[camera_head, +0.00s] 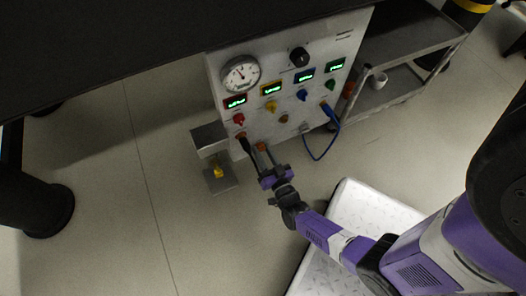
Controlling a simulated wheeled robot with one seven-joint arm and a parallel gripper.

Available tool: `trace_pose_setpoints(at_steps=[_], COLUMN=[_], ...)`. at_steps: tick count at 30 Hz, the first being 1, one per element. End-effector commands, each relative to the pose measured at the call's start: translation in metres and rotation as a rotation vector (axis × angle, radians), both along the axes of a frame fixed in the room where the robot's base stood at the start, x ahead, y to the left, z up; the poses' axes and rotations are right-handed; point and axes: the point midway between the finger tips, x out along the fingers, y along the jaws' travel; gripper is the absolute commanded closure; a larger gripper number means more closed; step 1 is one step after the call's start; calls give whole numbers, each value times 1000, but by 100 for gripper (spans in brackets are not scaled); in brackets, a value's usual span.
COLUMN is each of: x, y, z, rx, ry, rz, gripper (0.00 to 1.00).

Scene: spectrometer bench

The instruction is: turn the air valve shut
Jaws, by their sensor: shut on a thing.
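A white instrument panel (286,72) faces me. Its upper row has a red knob (238,119), a yellow knob (271,106), a blue knob (302,95) and a green knob (330,84), each below a lit green display. My gripper (253,144) is at the panel's lower left, below the red knob. Its two dark fingers stand a little apart and are shut on a small fitting there, mostly hidden by the fingers. Orange-red bits show at the fingertips. The labels are too small to read, so I cannot tell which fitting is the air valve.
A round gauge (241,74) and a black knob (299,57) are higher on the panel. A blue hose (324,146) hangs from its right side. A metal stand (211,150) with a yellow piece is to the left. A grey shelf cart (402,83) stands right.

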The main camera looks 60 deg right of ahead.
Motion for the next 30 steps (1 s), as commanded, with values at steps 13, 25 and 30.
trace_pose_setpoints(at_steps=[13,25,30], x=[-1,0,0], y=[1,1,0], z=[-2,-1,-1], rx=[-20,-20,-20], ry=[19,16,16], rz=[1,1,1], gripper=[100,47,47])
